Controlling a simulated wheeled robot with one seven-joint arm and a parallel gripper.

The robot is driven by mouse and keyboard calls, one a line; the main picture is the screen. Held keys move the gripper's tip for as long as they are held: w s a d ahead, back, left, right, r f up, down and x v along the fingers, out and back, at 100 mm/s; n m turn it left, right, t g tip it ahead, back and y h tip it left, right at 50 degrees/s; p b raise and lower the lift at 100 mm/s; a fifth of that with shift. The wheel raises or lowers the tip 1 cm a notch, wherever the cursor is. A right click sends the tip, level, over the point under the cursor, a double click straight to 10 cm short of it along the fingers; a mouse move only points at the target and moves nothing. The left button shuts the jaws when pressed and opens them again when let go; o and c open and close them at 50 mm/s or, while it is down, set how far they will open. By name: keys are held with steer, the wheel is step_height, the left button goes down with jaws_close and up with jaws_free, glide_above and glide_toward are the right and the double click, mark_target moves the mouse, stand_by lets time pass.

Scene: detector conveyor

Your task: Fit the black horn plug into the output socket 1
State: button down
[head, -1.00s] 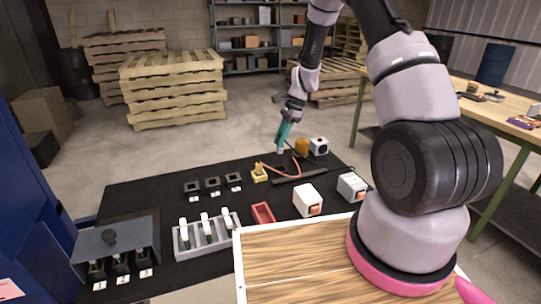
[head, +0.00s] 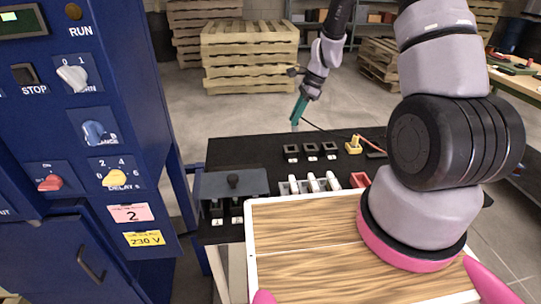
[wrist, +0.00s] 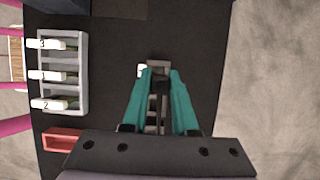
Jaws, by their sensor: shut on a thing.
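A thin dark cable runs from the gripper to the right. In the wrist view, one socket (wrist: 157,65) shows just past the fingertips; the others are partly hidden by the gripper.
A grey rack (wrist: 81,72) holds white-handled pieces, with a red tray (wrist: 63,140) beside it. A blue control cabinet (head: 90,130) fills the left.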

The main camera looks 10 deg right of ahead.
glide_above(287, 149)
steer(key=d, duration=0.1)
step_height(287, 149, down, 6)
steer(key=shift+d+r, duration=0.1)
steer(key=shift+d, duration=0.05)
steer(key=shift+d+f, duration=0.1)
steer(key=shift+f, duration=2)
steer(key=c, duration=0.7)
jaws_free()
steer(key=shift+f, duration=0.1)
